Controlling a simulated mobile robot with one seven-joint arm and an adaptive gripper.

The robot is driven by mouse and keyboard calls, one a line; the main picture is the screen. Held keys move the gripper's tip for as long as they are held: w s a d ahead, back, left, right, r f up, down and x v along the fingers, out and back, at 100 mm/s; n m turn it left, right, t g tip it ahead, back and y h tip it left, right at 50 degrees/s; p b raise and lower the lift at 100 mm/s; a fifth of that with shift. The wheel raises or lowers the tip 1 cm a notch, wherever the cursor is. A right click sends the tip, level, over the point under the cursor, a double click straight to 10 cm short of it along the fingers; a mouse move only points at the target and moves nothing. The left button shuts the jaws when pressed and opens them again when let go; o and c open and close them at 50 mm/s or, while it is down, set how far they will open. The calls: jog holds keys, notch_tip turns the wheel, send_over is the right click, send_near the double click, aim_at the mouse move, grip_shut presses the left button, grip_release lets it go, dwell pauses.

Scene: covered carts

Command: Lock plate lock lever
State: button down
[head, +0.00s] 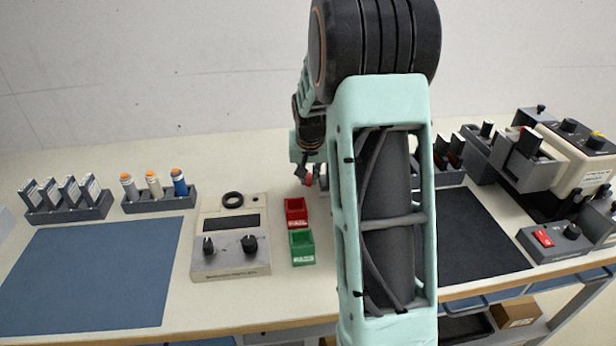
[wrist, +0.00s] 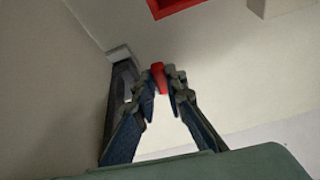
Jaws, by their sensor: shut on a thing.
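My gripper (wrist: 168,85) is shut on a small red piece in the wrist view, which looks like the tip of the plate lock lever (wrist: 158,76). The fingers hide most of it, so the lever's angle cannot be told. A dark, narrow fixture with a grey edge (wrist: 120,80) stands close beside the left finger. In the head view my gripper (head: 304,168) is low over the back of the table, behind the red bin, with a bit of red at its tip. My arm hides most of the lock there.
A red bin (head: 296,212) and a green bin (head: 302,248) stand in front of my gripper. A control box (head: 231,262) with knobs is left of them. Racks with vials (head: 160,203) and a blue mat (head: 90,275) lie further left. Machines (head: 575,165) fill the right.

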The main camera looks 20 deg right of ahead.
jog(key=c, duration=2)
grip_release()
jog(key=shift+o, duration=0.2)
